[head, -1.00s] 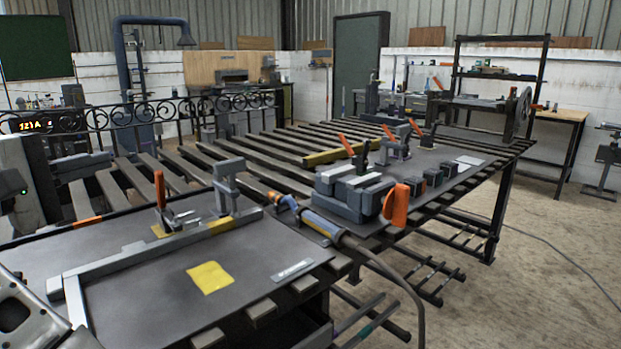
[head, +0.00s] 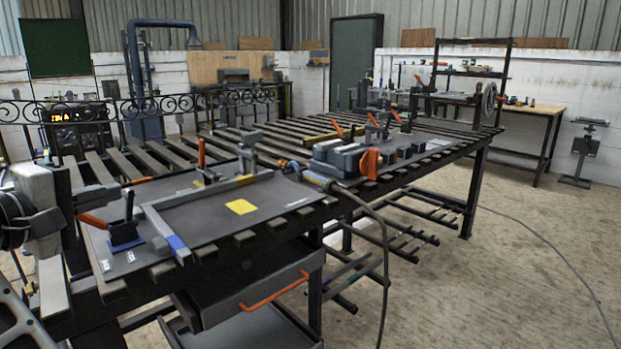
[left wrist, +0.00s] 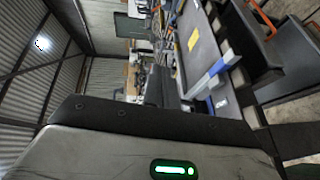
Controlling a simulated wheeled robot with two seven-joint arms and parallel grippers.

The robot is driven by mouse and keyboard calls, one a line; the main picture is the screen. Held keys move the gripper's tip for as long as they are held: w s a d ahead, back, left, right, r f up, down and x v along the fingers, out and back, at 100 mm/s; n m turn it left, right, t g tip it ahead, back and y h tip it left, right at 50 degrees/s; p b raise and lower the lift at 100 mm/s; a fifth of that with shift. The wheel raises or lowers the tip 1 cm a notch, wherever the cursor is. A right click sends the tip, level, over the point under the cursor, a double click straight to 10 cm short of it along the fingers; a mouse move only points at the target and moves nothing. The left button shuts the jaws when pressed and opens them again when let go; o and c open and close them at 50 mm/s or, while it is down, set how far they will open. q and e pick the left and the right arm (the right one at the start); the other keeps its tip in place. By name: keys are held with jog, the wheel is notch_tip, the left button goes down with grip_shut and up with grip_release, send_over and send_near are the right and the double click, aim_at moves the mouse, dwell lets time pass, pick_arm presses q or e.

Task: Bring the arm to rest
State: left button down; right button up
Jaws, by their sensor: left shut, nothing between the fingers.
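My left gripper (head: 60,210) shows at the left edge of the head view, beside the near left corner of the workbench (head: 245,238). Its grey body and dark plate show, with a dark round wrist joint behind; its fingers are hard to make out. It is shut and holds nothing. In the left wrist view its grey housing with a lit green strip fills the bottom, and the bench top shows at upper right. My right gripper is not in view.
On the bench near the gripper are a clamp with an orange handle (head: 92,221), an L-shaped bar (head: 205,200) and a yellow square (head: 241,207). An open drawer (head: 255,292) juts out below. The floor at right is mostly clear, with a cable on it.

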pick_arm(q)
jog(key=s+d+f+m+g+y+p, duration=0.1)
jog(key=d+f+m+y, duration=0.15)
jog(key=f, duration=0.75)
jog(key=s+d+f+m+g+y+p, duration=0.1)
jog(key=s+f+m+g+y, duration=0.15)
jog(key=f, duration=0.75)
jog(key=s+d+f+m+h, duration=0.1)
jog(key=s+d+f+m, duration=0.4)
jog(key=s, duration=0.4)
jog(key=s+d+f+m+h+p, duration=0.1)
jog(key=s+d+f+m, duration=0.4)
jog(key=s+d+f, duration=0.3)
jog(key=shift+s+d+f+g+p, duration=0.25)
jog(key=shift+s+f+g, duration=0.2)
jog(key=shift+s+f, duration=0.5)
jog(key=c, duration=2.1)
grip_release()
jog(key=shift+w, duration=0.1)
jog(key=shift+c, duration=0.2)
